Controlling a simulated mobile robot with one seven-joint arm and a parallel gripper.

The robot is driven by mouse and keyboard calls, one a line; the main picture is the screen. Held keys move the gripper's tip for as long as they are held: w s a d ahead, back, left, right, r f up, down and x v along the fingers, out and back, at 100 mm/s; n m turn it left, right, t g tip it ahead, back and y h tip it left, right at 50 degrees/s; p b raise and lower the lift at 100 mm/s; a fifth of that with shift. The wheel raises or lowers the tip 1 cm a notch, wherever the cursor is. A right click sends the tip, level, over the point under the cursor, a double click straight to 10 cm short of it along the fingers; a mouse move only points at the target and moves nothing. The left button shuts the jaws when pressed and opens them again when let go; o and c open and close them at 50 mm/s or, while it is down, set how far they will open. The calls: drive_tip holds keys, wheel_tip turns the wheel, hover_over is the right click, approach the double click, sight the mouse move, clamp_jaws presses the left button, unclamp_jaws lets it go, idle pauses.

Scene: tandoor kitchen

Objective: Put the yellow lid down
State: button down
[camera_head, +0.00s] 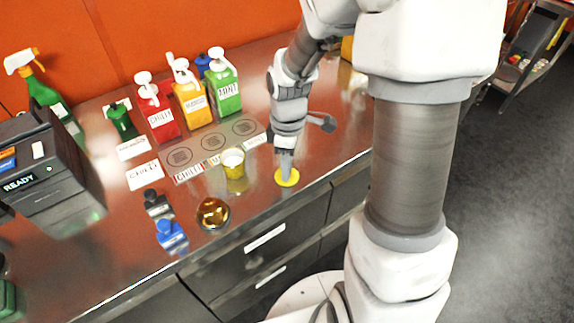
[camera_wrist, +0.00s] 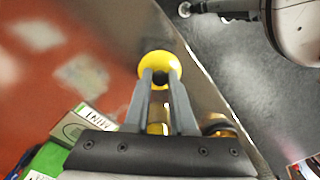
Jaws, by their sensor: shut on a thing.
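The yellow lid (camera_head: 287,178) is a small round disc at the counter's front edge, right of a yellow cup. My gripper (camera_head: 286,163) points down and is shut on the lid's middle. In the wrist view the lid (camera_wrist: 159,62) sits at the tips of my two fingers (camera_wrist: 160,78), which hide part of it and pinch a dark knob. I cannot tell whether the lid touches the counter. The yellow cup (camera_head: 235,172) stands open with pale contents.
The steel counter (camera_head: 320,150) has bare room right of the lid. A brass bowl (camera_head: 213,214) and a blue stamp (camera_head: 171,237) stand to the left. Red (camera_head: 158,115), yellow (camera_head: 190,98) and green (camera_head: 225,88) pump bottles stand behind, with printed circles before them.

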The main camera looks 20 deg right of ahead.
drive_tip(key=shift+f, duration=0.15)
drive_tip(key=c, duration=0.8)
unclamp_jaws()
drive_tip(key=shift+o, duration=0.2)
